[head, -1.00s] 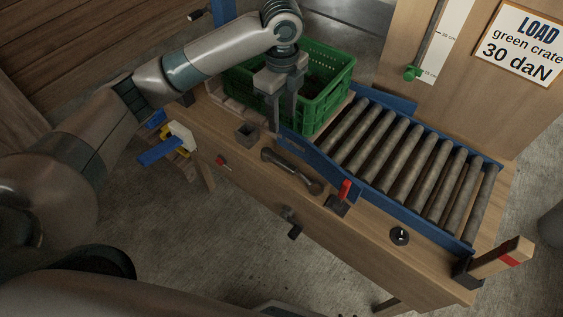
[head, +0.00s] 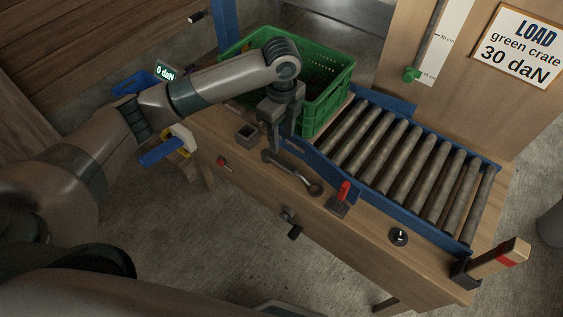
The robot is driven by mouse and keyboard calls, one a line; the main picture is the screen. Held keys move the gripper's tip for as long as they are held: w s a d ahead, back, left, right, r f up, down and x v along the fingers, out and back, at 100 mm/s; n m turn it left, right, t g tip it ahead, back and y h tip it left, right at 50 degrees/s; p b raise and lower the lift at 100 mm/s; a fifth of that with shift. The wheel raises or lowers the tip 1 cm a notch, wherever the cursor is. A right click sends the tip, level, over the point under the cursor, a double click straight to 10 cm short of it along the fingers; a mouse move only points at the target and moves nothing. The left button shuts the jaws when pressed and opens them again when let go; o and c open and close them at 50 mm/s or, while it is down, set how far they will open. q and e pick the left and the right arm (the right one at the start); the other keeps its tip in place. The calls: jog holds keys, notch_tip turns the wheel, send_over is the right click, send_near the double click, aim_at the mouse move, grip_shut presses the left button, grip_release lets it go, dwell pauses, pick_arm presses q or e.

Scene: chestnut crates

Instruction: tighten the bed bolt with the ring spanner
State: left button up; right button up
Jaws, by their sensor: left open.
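The ring spanner (head: 297,173) lies on the wooden bench, just in front of the blue rail. It slants from upper left to lower right, with a ring end at the lower right. My left gripper (head: 278,148) is open and points down over the spanner's upper-left end. Its fingers hide part of that end, and I cannot tell whether they touch it. I cannot make out the bed bolt for certain; a round black fitting (head: 399,237) sits on the bench top to the right. My right gripper is not in view.
A green crate (head: 339,90) stands behind the gripper, beside the roller bed (head: 415,165) with its blue rails. A red-handled lever (head: 343,192) stands right of the spanner. A small square box (head: 248,134) is to the left. A display (head: 165,72) reads 0 daN.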

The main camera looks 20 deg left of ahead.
pick_arm(q)
send_over(281, 161)
jog(key=f, duration=0.4)
jog(key=shift+w+f, duration=0.15)
jog(key=shift+w, duration=0.05)
jog(key=shift+f, duration=0.1)
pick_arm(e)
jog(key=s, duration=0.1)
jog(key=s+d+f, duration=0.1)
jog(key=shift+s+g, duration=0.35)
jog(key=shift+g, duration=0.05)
pick_arm(q)
jog(key=shift+f, duration=0.1)
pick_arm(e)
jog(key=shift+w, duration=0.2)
